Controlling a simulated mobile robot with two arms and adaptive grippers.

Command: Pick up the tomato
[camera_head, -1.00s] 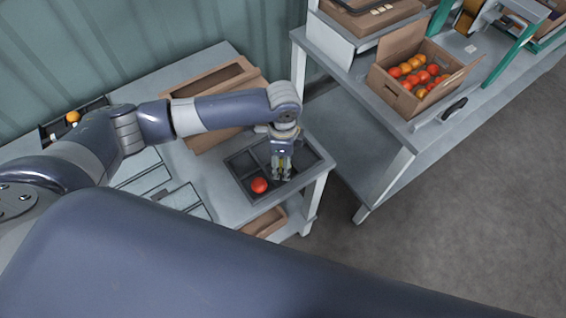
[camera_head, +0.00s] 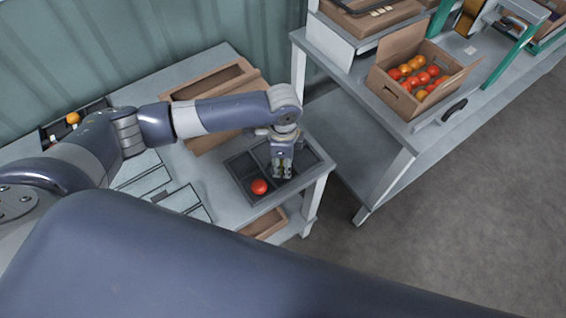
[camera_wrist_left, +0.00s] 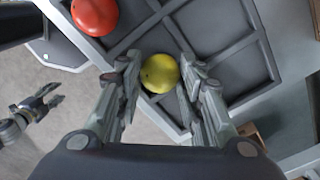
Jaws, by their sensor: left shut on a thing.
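A yellow tomato (camera_wrist_left: 160,73) sits between the two fingers of my left gripper (camera_wrist_left: 158,82), which is shut on it. In the head view my left gripper (camera_head: 282,174) points down into the dark divided tray (camera_head: 242,194), and its fingers mostly hide the yellow tomato. A red tomato (camera_head: 259,186) lies in a compartment beside the gripper; it also shows in the left wrist view (camera_wrist_left: 95,14). My right gripper (camera_wrist_left: 50,97) shows small at the left of the left wrist view, its fingers apart and empty.
The tray stands near the corner of a grey table (camera_head: 208,187). Behind it is a cardboard box (camera_head: 207,84). An orange fruit (camera_head: 72,117) lies at the far left. A carton (camera_head: 400,98) of several tomatoes stands on the right-hand bench (camera_head: 440,130). Open floor lies at right.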

